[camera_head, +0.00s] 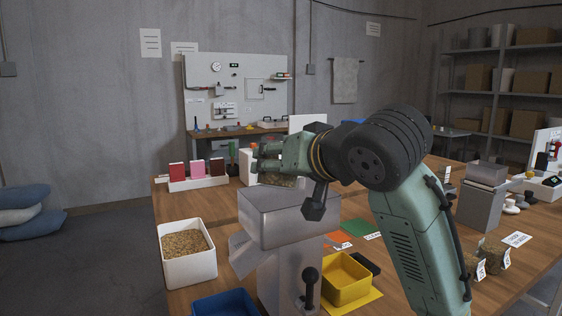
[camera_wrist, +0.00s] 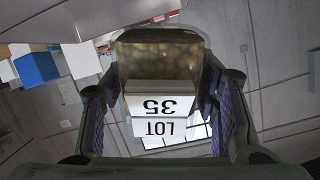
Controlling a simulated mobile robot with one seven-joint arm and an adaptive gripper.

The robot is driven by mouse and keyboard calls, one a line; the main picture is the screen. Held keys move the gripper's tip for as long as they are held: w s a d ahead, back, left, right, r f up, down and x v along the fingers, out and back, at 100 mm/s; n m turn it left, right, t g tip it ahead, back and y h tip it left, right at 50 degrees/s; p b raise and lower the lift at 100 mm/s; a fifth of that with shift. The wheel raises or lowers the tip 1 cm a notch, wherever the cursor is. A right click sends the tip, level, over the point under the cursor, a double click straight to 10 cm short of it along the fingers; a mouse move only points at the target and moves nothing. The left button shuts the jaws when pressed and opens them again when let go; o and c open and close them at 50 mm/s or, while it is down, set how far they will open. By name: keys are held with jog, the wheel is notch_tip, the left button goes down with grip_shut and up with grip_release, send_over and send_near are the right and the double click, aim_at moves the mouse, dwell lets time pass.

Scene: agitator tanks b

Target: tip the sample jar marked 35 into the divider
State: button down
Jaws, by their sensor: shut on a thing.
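My gripper (camera_head: 268,158) is shut on the sample jar (camera_wrist: 160,62), which has a white label reading LOT 35, upside down in the wrist view. The jar holds brownish material and sits between the two finger pads. In the head view, a brown part of the jar (camera_head: 278,180) shows under the fingers, and the rest is hidden. The jar appears to be above the grey metal divider (camera_head: 285,232), which has a box-like hopper on top, a sloped side chute and a black-knobbed lever. The hopper's inside and the exact gap are hard to see.
A white bin of grain (camera_head: 190,262) stands left of the divider. A yellow bin (camera_head: 345,280) is at its right and a blue bin (camera_head: 226,304) in front. Tagged jars (camera_head: 493,257) stand at the right, near a grey box (camera_head: 483,200). Red and pink blocks (camera_head: 196,170) stand behind.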

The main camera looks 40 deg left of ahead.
jog(key=shift+s+r+m+g+h+p, duration=0.15)
jog(key=shift+r+m+g+h+p, duration=0.3)
jog(key=shift+p, duration=1.15)
jog(key=shift+d+f+g+p, duration=0.15)
jog(key=shift+g+p, duration=0.1)
jog(key=shift+p, duration=0.2)
jog(key=shift+s+m+g+h+p, duration=0.1)
jog(key=shift+m+g+h+p, duration=0.2)
jog(key=shift+p, duration=0.6)
jog(key=shift+m+g+h+p, duration=0.25)
jog(key=shift+m+g+p, duration=0.1)
jog(key=shift+g+p, duration=0.1)
dwell(0.5)
dwell(0.3)
jog(key=shift+s+m+g+h, duration=0.1)
jog(key=shift+m+g+h, duration=0.15)
jog(key=shift+m+h, duration=0.05)
jog(key=shift+g, duration=0.4)
jog(key=shift+m, duration=0.3)
